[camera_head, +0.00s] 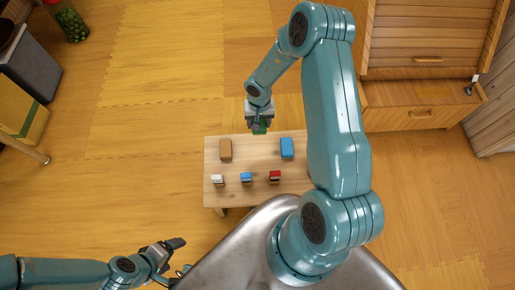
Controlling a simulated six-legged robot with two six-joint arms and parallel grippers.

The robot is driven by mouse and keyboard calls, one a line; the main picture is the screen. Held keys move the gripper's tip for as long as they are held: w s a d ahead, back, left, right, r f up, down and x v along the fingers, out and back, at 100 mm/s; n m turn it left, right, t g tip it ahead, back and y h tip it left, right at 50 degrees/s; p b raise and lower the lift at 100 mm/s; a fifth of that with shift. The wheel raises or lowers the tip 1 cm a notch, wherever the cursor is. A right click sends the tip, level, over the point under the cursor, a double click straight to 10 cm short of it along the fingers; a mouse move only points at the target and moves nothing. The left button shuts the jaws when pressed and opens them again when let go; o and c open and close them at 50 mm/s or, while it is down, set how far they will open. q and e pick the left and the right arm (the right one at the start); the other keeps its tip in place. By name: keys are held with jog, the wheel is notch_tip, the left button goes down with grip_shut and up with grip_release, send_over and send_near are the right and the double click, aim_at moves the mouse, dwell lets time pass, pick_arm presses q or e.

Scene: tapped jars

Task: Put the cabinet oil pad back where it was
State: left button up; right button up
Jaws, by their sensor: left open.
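A wooden table (255,172) bears a brown block (225,149) at left and a blue block (286,148) at right. A small green block (260,128) shows between the fingers of my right gripper (259,122), at the table's far edge. The gripper appears shut on it and partly hides it. I cannot tell which block is the cabinet oil pad. A wooden cabinet (428,55) stands at the upper right. My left gripper (181,257) is open and empty at the lower left, apart from the table.
Small white (217,180), blue (246,179) and red (275,177) topped items stand in a row near the table's front. An open-looking drawer front (422,117) is low on the cabinet. A grey box and yellow stand (22,118) are at the left edge.

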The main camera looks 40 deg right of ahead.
jog(key=b, duration=0.5)
send_over(259, 150)
notch_tip(259, 150, down, 15)
jog(key=shift+r, duration=0.1)
jog(key=shift+f+b, duration=0.8)
jog(key=shift+f, duration=1.85)
jog(key=o, duration=0.9)
jog(key=shift+o, duration=0.2)
